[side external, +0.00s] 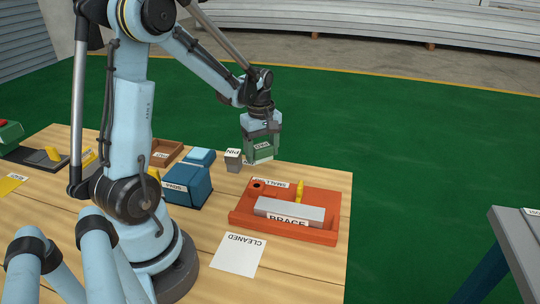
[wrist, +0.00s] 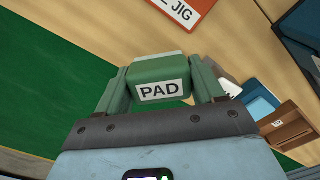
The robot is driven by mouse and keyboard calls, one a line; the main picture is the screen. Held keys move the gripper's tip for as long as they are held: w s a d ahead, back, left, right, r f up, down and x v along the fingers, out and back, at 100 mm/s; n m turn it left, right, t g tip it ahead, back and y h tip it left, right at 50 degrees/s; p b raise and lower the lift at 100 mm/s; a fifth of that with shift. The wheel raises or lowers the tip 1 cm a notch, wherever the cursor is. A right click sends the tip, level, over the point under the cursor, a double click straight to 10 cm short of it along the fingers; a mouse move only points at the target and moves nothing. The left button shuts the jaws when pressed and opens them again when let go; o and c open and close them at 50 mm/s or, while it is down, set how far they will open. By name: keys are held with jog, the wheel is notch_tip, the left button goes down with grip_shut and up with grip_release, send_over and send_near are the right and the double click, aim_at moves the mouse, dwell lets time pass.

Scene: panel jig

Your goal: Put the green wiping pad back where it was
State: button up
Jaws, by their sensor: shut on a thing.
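My gripper (side external: 263,147) is shut on the green wiping pad (wrist: 158,80), a block with a white PAD label. It also shows in the side external view (side external: 261,154), near the table's far edge and just right of the grey PIN block. The pad looks held above the table; its exact height is hard to tell. A blue box (side external: 187,190) with a PADS label stands left of the gripper. A white card (side external: 238,254) reading CLEANED lies at the front, with nothing on it. The pad's underside is hidden.
The orange jig (side external: 280,235) lies right of the blue box, holding a grey BRACE bar (side external: 290,208) and a yellow peg (side external: 299,191). The grey PIN block (side external: 233,161) stands close to the pad. A brown tray (wrist: 290,127) is beyond the blue box. Another bench (side external: 515,245) stands at right.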

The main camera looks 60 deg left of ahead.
aim_at(262, 160)
jog(key=shift+f, duration=1.7)
jog(key=shift+f, duration=0.1)
jog(key=o, duration=1)
notch_tip(262, 160, up, 12)
jog(key=shift+r, duration=0.1)
jog(key=s+d+m+t, duration=0.2)
jog(key=d+m+t, duration=0.1)
jog(key=d+m, duration=0.6)
jog(key=s+d+r+m+t, duration=0.1)
jog(key=d+m+t, duration=0.3)
jog(key=d+m, duration=0.5)
jog(key=shift+s+d+r, duration=0.15)
jog(key=shift+s+d, duration=0.2)
jog(key=shift+s, duration=0.05)
